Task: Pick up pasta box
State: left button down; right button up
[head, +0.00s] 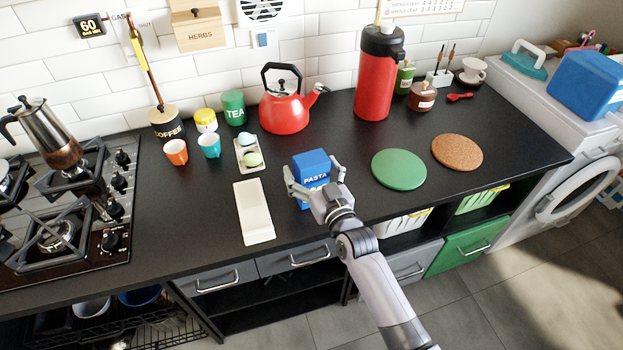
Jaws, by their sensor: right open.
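The blue pasta box (311,165), with PASTA lettered on its face, stands upright on the black counter, in front of the red kettle. My right gripper (314,180) is at the box's near side, its fingers spread apart, one to the left and one to the right of the box. I cannot tell whether either finger touches it. The gripper body hides part of the box's lower face. My left gripper is not in view.
A white spoon rest (253,212) lies left of the box. The red kettle (286,105) stands behind it, and a green round mat (399,169) lies to the right. The gas hob (65,215) is at the far left. Bare counter lies between box and mat.

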jog(key=shift+c, duration=0.5)
jog(key=c, duration=1.5)
jog(key=shift+r, duration=0.1)
jog(key=shift+r, duration=0.1)
